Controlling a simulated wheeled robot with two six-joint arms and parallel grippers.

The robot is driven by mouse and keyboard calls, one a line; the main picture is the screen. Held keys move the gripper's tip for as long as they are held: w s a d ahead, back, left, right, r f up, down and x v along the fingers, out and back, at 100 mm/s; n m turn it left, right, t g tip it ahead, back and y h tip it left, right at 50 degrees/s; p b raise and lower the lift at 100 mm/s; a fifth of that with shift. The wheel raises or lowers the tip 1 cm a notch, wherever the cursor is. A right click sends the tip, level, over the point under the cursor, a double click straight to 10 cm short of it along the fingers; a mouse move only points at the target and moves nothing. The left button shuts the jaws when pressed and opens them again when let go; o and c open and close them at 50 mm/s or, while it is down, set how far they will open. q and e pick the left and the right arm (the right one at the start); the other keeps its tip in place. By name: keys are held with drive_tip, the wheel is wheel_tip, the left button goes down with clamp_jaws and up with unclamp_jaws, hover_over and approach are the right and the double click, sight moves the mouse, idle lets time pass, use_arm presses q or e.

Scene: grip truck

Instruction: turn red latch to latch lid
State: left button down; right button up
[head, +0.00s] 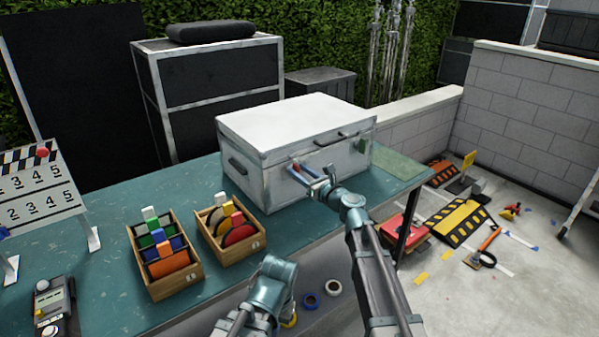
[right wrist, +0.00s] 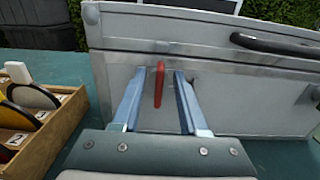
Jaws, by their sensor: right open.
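A white-grey case (head: 290,140) with a shut lid stands on the teal table. Its front face fills much of the right wrist view (right wrist: 240,95). The red latch (right wrist: 159,84) hangs upright on the case front, just below the lid seam. In the head view the red latch (head: 297,167) shows only as a small red bit beside the fingers. My right gripper (right wrist: 155,80) is open, with one blue finger on each side of the latch and a gap on both sides. My left arm shows low in the head view, but its fingers are not visible.
Two wooden boxes with coloured discs, one at left (head: 165,265) and one nearer the case (head: 230,232), stand on the table (head: 105,245). A black handle (right wrist: 275,45) juts from the lid front. A clapperboard-like sign (head: 40,190) stands at far left.

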drive_tip(key=shift+w+a, duration=0.15)
drive_tip(key=shift+w, duration=0.05)
clamp_jaws()
